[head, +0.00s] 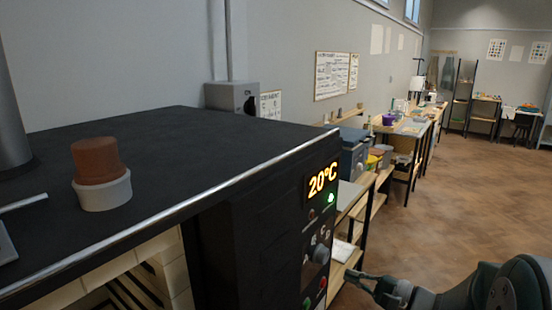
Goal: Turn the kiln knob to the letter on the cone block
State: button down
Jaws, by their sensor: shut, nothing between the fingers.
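The kiln (250,180) fills the left and middle of the head view, with a dark top and a dark control panel on its right face. The kiln knob (321,255) is a dark round shape on that panel, seen at a steep angle. Small pale letters stand around it; an A shows at its left, but the others and its pointing are hard to read. No cone block can be made out. My gripper (352,277) is shut and empty, to the right of the panel and slightly lower in the picture, apart from the knob.
The panel display (322,180) reads 20°C, with a green light below it. Red and green buttons sit under the knob. A brown pot in a white ring (102,190) stands on the kiln. Cluttered benches (405,128) line the wall; the brown floor (455,200) at right is open.

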aim_at(311, 254)
jog(key=shift+x, duration=3.45)
jog(key=shift+w+d, duration=0.1)
jog(key=shift+w, duration=0.05)
jog(key=shift+w+d+r, duration=0.15)
jog(key=shift+r, duration=0.25)
jog(key=shift+s+a+r, duration=0.2)
jog(key=shift+s, duration=0.05)
jog(key=v, duration=0.6)
jog(key=shift+a, duration=0.1)
